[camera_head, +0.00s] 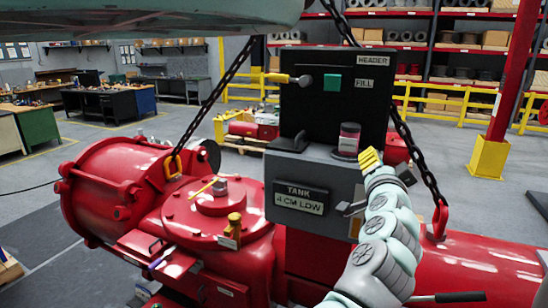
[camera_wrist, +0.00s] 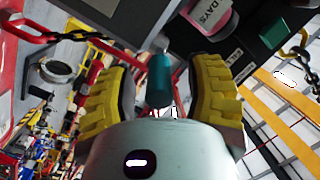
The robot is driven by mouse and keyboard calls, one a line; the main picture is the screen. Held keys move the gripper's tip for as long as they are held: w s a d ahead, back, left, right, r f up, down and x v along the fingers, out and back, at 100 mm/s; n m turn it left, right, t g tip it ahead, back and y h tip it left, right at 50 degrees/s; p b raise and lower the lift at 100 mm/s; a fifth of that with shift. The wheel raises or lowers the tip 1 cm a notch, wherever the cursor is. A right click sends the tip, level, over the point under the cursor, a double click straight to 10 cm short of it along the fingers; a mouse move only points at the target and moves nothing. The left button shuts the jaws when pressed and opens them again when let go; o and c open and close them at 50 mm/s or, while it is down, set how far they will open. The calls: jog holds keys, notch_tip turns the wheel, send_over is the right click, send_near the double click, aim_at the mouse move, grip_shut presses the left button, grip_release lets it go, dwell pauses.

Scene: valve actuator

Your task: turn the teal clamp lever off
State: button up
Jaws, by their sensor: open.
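The teal clamp lever (camera_wrist: 159,82) shows in the wrist view as a short teal handle on a grey pin. It stands between the two yellow fingers of my gripper (camera_wrist: 162,72), with a visible gap on each side. The fingers are spread and appear not to touch it. In the head view my gripper (camera_head: 370,160) is at the right side of the dark control box (camera_head: 312,173), below the panel. I cannot make out the teal lever in the head view; my gripper and arm may hide it.
A pink jar (camera_head: 349,139) stands on the box ledge, close to my gripper. A yellow-handled lever (camera_head: 285,78) and a teal square (camera_head: 332,84) are on the upper panel. Chains (camera_head: 412,150) hang on both sides. The red tank (camera_head: 130,190) lies below.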

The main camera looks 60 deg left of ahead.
dwell(0.3)
grip_shut()
dwell(0.3)
